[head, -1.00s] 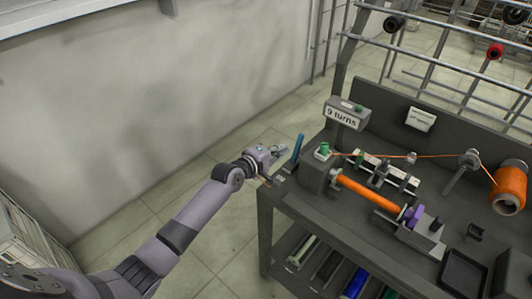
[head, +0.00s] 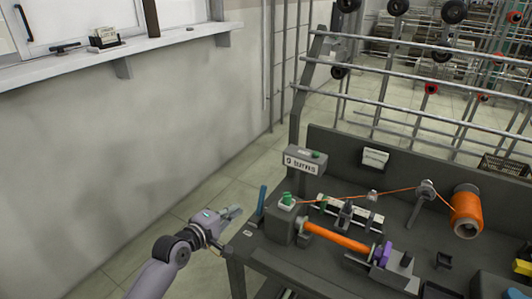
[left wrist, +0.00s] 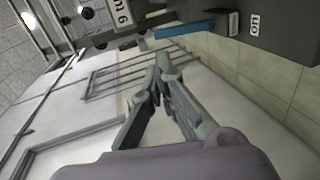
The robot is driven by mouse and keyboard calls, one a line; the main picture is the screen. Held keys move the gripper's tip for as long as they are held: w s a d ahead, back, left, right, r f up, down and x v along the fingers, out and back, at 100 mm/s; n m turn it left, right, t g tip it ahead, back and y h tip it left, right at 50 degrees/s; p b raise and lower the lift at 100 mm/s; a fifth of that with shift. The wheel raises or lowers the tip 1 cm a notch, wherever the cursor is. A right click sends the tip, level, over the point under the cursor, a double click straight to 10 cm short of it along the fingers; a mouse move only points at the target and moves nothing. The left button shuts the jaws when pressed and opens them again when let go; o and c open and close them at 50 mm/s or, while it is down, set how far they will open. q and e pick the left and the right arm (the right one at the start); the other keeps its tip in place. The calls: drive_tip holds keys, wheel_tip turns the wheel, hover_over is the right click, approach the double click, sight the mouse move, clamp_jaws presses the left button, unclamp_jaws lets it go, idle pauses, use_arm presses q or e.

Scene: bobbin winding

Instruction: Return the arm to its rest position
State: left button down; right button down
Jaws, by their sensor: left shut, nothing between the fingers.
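My left arm comes in from the bottom of the head view. Its gripper (head: 232,213) is at the left end of the winding bench, just left of the blue lever (head: 262,199). In the left wrist view the two fingers (left wrist: 162,62) meet at their tips with nothing between them. The blue lever (left wrist: 184,29) shows beyond the fingertips, apart from them. The bobbin winder holds an orange-wound bobbin (head: 335,237) lying level, with a purple piece (head: 384,253) at its right end. My right gripper does not show.
A large orange spool (head: 466,212) feeds an orange thread leftward over the bench. A counter box (head: 304,161) reads "9 turns". A grey wall with a window ledge (head: 120,48) stands at left. The bench's front left corner (head: 236,258) is near my gripper. Thread racks stand behind.

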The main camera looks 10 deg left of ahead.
use_arm(q)
drive_tip(key=s+d+f+m+g+y, duration=0.1)
drive_tip(key=s+d+f+m+g, duration=0.15)
drive_tip(key=s+f+m, duration=0.45)
drive_tip(key=s+d+f+m+g, duration=0.2)
drive_tip(key=s+g, duration=0.1)
drive_tip(key=s, duration=0.7)
drive_tip(key=s+a+m+g+y, duration=0.2)
drive_tip(key=s+m, duration=0.1)
drive_tip(key=s, duration=0.7)
drive_tip(key=s+a+m+g+y, duration=0.2)
drive_tip(key=s+m+g, duration=0.15)
drive_tip(key=s, duration=0.55)
wheel_tip(320, 180, down, 27)
drive_tip(key=s, duration=0.2)
drive_tip(key=s+a+f+g, duration=0.2)
drive_tip(key=s+a+f, duration=0.1)
drive_tip(key=s+f, duration=1.3)
drive_tip(key=shift+s+m, duration=0.35)
drive_tip(key=shift+m, duration=0.1)
drive_tip(key=shift+f, duration=0.1)
